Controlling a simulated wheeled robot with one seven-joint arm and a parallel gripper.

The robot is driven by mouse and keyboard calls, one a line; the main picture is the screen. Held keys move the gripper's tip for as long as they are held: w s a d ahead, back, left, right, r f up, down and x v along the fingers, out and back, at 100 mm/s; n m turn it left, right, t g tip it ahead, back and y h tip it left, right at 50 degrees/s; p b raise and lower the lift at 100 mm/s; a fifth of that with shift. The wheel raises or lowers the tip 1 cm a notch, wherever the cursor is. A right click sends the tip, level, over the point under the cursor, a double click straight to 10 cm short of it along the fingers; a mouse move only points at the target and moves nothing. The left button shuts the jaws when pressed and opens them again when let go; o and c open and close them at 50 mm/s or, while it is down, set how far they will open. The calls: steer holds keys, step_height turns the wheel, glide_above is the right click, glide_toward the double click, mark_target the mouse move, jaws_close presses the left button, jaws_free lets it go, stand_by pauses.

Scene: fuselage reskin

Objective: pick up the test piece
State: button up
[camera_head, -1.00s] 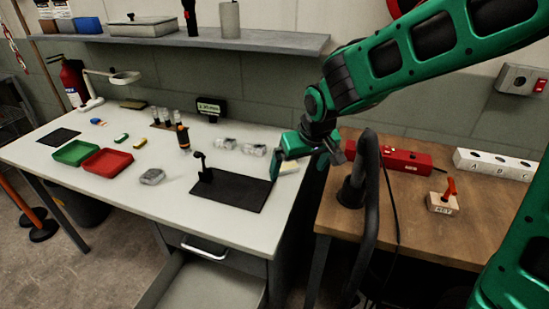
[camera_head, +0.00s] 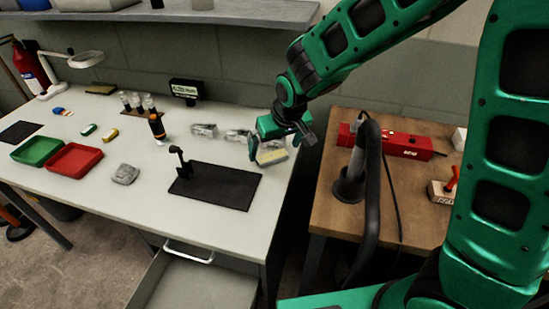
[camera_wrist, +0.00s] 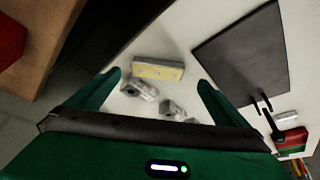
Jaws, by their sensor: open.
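A small block with a yellow face and dark holes, which looks like the test piece (camera_head: 272,157), lies at the right end of the white bench. In the wrist view this block (camera_wrist: 158,70) lies beyond and between the fingers, its long side running across the gap. My green gripper (camera_head: 281,143) is open just above it, fingers pointing down. In the wrist view my gripper (camera_wrist: 159,80) has nothing between its fingers. In the head view the gripper partly hides the block.
Clear fittings (camera_head: 236,135) lie left of the block. A black mat (camera_head: 225,188) with a small black stand (camera_head: 178,156) is in front. Red (camera_head: 74,159) and green (camera_head: 38,150) trays are at left. A wooden table (camera_head: 330,215) with a red case (camera_head: 405,144) stands right.

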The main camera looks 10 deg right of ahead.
mark_target(273, 156)
steer(key=shift+x, duration=2.6)
steer(key=shift+w+d+r, duration=0.1)
steer(key=shift+w, duration=0.05)
steer(key=c, duration=1.2)
